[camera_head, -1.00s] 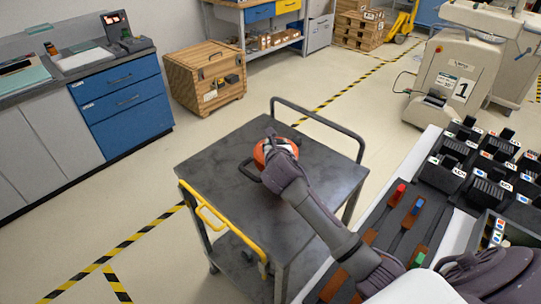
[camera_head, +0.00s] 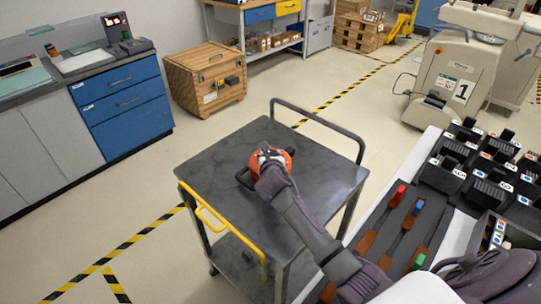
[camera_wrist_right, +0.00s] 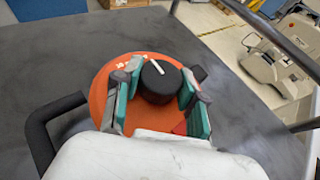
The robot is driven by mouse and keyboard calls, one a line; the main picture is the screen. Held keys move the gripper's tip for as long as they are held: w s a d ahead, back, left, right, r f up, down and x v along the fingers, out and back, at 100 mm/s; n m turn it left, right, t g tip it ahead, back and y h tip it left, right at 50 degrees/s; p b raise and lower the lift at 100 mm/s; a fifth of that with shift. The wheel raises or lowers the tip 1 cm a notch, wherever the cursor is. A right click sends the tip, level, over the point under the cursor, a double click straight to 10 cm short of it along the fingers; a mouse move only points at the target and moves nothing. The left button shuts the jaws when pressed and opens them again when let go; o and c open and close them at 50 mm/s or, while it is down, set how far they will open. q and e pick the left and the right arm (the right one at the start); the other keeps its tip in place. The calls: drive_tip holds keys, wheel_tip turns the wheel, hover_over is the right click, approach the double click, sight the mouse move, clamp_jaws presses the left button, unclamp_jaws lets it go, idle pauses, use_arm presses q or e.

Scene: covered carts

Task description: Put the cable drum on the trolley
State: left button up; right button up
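The cable drum (camera_head: 285,156) is orange with a black hub (camera_wrist_right: 160,82) and a black frame (camera_wrist_right: 45,125). It is over the middle of the trolley's dark top (camera_head: 225,160); I cannot tell whether it rests on it or hangs just above. My right gripper (camera_wrist_right: 162,85) has its teal-padded fingers on both sides of the hub, close against it. In the head view my right gripper (camera_head: 266,168) and wrist partly hide the drum. My left gripper is not in view.
The trolley has a yellow handle (camera_head: 222,222) in front and a grey rail (camera_head: 320,118) behind. A bench with black bins (camera_head: 458,150) stands to the right. A wooden crate (camera_head: 205,78) and blue drawers (camera_head: 122,100) stand to the left. Much of the trolley top is clear.

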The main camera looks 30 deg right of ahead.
drive_tip(key=o, duration=0.4)
drive_tip(key=shift+s+r, duration=0.1)
drive_tip(key=shift+r, duration=0.05)
drive_tip(key=v, duration=1.2)
drive_tip(key=shift+d, duration=0.1)
